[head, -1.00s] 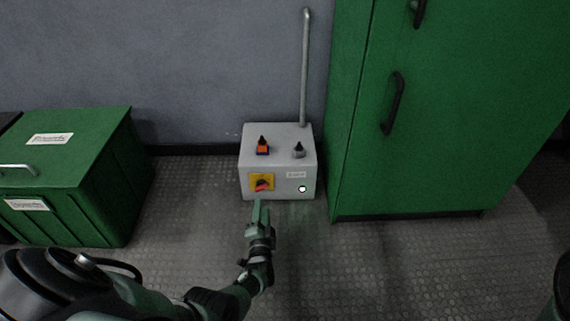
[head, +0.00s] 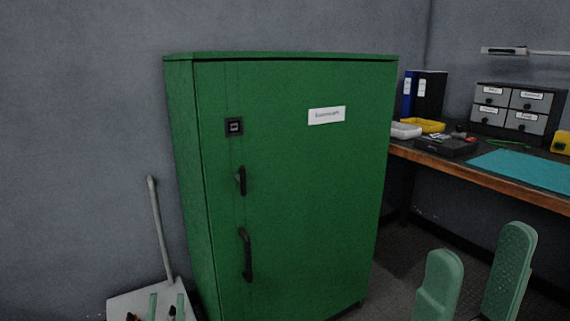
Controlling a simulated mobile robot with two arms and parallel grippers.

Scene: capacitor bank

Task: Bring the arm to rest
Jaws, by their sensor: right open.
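My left gripper (head: 166,306) shows only its two green fingertips at the bottom left edge. They stand apart, in front of the top of the grey control box (head: 135,302). The rest of that gripper and its arm is below the picture. My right gripper (head: 479,268) is large and close at the lower right. Its two green fingers point up and are spread, with nothing between them and only floor and the bench's underside behind.
A tall green cabinet (head: 300,190) with black handles stands shut in the middle. A grey conduit (head: 158,225) rises from the box. At the right is a workbench (head: 480,176) with a teal mat (head: 525,170), drawers (head: 515,108), binders and trays.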

